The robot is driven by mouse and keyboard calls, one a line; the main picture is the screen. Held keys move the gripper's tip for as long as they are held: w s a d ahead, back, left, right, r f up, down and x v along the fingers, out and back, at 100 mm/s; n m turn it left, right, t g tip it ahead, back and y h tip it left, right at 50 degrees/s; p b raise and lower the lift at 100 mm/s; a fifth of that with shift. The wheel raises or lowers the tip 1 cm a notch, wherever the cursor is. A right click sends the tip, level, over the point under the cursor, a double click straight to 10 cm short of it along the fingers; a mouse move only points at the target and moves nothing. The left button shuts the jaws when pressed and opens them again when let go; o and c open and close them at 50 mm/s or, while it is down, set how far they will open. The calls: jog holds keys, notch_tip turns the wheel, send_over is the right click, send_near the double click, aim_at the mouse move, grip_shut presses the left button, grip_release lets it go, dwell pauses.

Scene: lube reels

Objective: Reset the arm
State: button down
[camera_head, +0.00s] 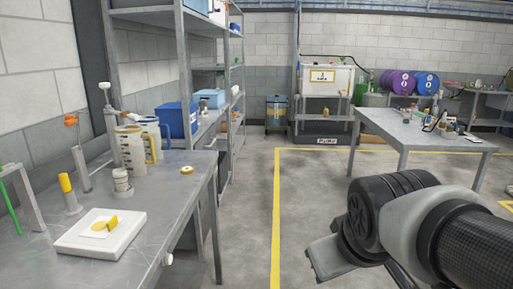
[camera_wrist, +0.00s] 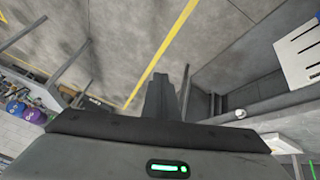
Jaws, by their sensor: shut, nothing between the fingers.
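My arm reaches in from the right side of the head view, with dark and grey links over open floor. My gripper shows in the wrist view (camera_wrist: 168,98), its dark fingers close together and nothing between them. It hangs above the concrete floor, apart from the workbench (camera_head: 150,225) at the left. In the head view the fingertips are hard to make out.
The workbench holds measuring jugs (camera_head: 130,150), a white tray (camera_head: 85,238) with a yellow piece, and small fittings. Shelving (camera_head: 187,70) stands behind it. A second table (camera_head: 395,128) is at the right. The floor between, with a yellow line (camera_head: 276,215), is clear.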

jog(key=s+r+m+g+p, duration=0.1)
jog(key=s+r+m+p, duration=0.1)
jog(key=s+r+m, duration=0.3)
notch_tip(320, 180, up, 18)
jog(key=s+n+p, duration=0.1)
jog(key=p, duration=2)
jog(key=shift+r+n+y, duration=0.15)
jog(key=shift+n+y, duration=0.15)
